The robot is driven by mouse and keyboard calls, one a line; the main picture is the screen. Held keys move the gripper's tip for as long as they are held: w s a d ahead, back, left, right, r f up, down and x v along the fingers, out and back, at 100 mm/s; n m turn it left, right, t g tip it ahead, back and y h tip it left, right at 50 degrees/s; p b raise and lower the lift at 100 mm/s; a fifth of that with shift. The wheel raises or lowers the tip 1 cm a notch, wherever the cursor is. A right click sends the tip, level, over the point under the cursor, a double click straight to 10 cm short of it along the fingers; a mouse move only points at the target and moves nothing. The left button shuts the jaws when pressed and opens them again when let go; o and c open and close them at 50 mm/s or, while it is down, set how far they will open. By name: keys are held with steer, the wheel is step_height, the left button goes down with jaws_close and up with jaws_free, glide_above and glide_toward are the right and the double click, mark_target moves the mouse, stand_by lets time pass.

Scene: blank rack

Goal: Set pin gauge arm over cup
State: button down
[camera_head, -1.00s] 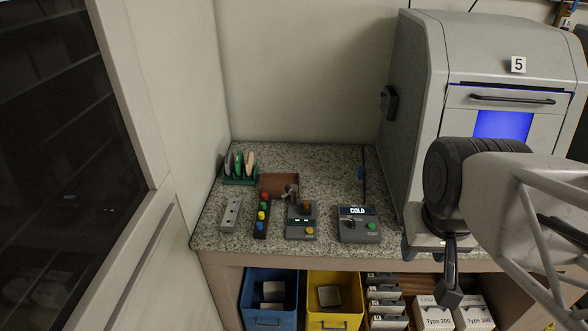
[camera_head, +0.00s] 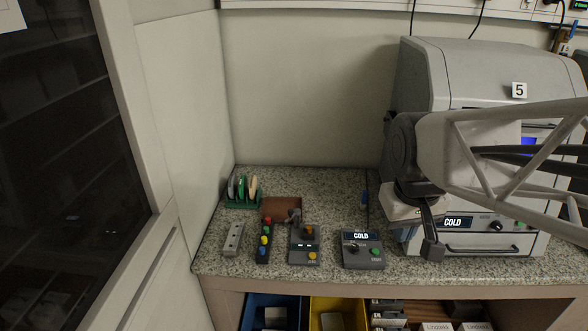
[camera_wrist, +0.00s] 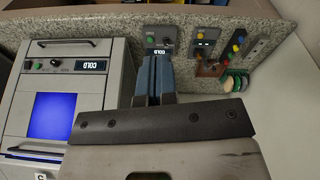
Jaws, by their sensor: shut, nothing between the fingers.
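My gripper (camera_head: 432,252) is shut and empty. It hangs at the right part of the counter, in front of the grey furnace and right of the control box marked COLD (camera_head: 362,250). The wrist view shows its closed fingers (camera_wrist: 157,62) pointing toward that box. I cannot tell for sure which of these is the pin gauge arm or the cup.
The furnace (camera_head: 480,72) fills the right. A strip of coloured knobs (camera_head: 264,241), a grey block (camera_head: 233,239) and a green rack (camera_head: 242,203) with upright discs stand at left. Blue and yellow bins sit below.

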steer(key=w+a+f+n+g+h, duration=0.1)
steer(key=w+a+f+n, duration=0.15)
steer(key=w+a, duration=0.65)
steer(key=w+a+f+n+g, duration=0.1)
steer(key=w+a+n, duration=0.3)
steer(key=w, duration=0.8)
steer(key=w+a+f+n+h, duration=0.1)
steer(key=w+a+f+n, duration=0.1)
steer(key=w+a+f, duration=0.4)
steer(key=w+a+f+n+g+h, duration=0.1)
steer(key=w+a+f+n, duration=0.2)
steer(key=w+a+f, duration=0.4)
steer(key=w+a, duration=0.1)
steer(key=a, duration=0.5)
steer(key=shift+w+a+f, duration=0.2)
steer(key=shift+a+f, duration=0.1)
steer(key=shift+a, duration=0.05)
steer(key=shift+f, duration=0.1)
